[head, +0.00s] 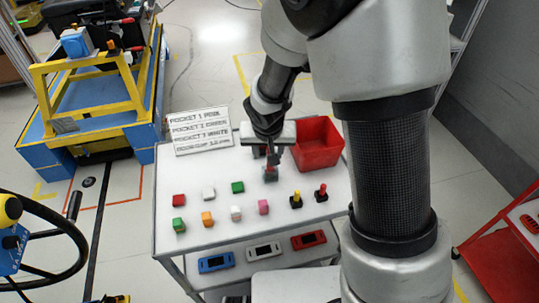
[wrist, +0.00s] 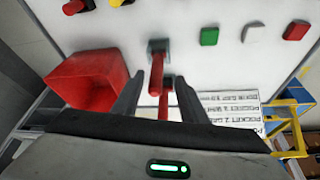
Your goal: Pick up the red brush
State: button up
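My gripper (head: 266,163) is over the back part of the white table, pointing down. In the wrist view its two fingers (wrist: 159,82) are apart. Gaps show beside the handles, and I see no finger contact. In the head view the gripper partly hides a red handle on a grey base (head: 270,174). Another red-handled piece with a black base (head: 321,192) stands at the front right.
A yellow-handled piece (head: 297,199) stands beside the black-based red one. An open red bin (head: 318,145) is right of my gripper. Several coloured blocks (head: 208,192) lie to the left. A text sign (head: 200,130) stands at the back left. Coloured cases lie on the lower shelf (head: 262,252).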

jog(key=x, duration=0.5)
jog(key=shift+d+f+p, duration=0.3)
jog(key=shift+d+f, duration=0.05)
grip_shut()
